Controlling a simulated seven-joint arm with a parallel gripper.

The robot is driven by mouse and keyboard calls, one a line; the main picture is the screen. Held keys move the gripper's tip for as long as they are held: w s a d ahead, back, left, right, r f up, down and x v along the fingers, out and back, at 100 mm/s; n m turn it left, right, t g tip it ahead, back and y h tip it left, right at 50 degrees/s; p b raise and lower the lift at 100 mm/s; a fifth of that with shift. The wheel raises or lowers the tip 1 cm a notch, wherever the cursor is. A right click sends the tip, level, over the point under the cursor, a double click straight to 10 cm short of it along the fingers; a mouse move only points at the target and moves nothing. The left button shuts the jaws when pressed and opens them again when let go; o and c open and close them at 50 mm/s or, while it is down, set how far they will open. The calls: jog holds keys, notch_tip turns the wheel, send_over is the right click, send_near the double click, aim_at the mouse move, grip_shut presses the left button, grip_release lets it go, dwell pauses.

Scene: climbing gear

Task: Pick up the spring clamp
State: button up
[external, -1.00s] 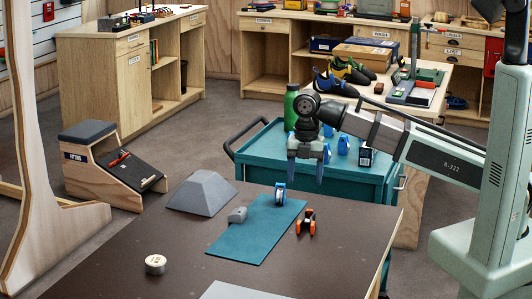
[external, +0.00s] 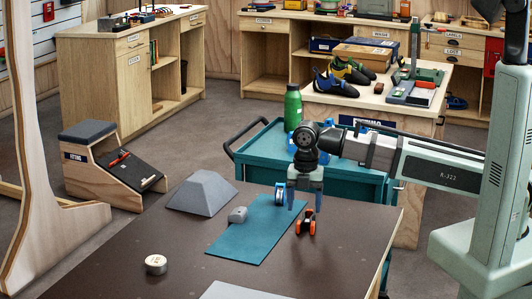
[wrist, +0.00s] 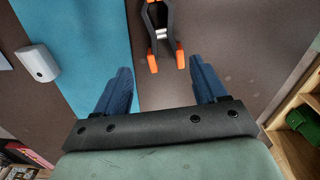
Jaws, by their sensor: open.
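The spring clamp (external: 306,224), black with orange tips, lies on the dark table top just right of the teal mat. In the wrist view the clamp (wrist: 162,30) is at the top centre, its two orange tips pointing toward my gripper. My gripper (external: 304,204) is just above the clamp in the external view, and its fingers partly overlap it there. In the wrist view my gripper (wrist: 161,88) has its two blue fingers spread wide with nothing between them. The clamp lies ahead of the fingertips and apart from them.
The teal mat (external: 245,241) holds a grey rounded block (external: 238,214) and a blue-and-white roll (external: 279,197). A grey pyramid-like hold (external: 203,192) stands to the left. A white disc (external: 156,264) lies at the front left. A teal cart (external: 262,149) stands behind the table.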

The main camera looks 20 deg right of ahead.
aim_at(307, 222)
jog(key=shift+w+d+f, duration=0.1)
jog(key=shift+d+f, duration=0.05)
jog(key=shift+f, duration=1.15)
jog(key=shift+w+d+f, duration=0.1)
jog(key=shift+f, duration=1.15)
jog(key=shift+c, duration=0.4)
jog(key=c, duration=1.1)
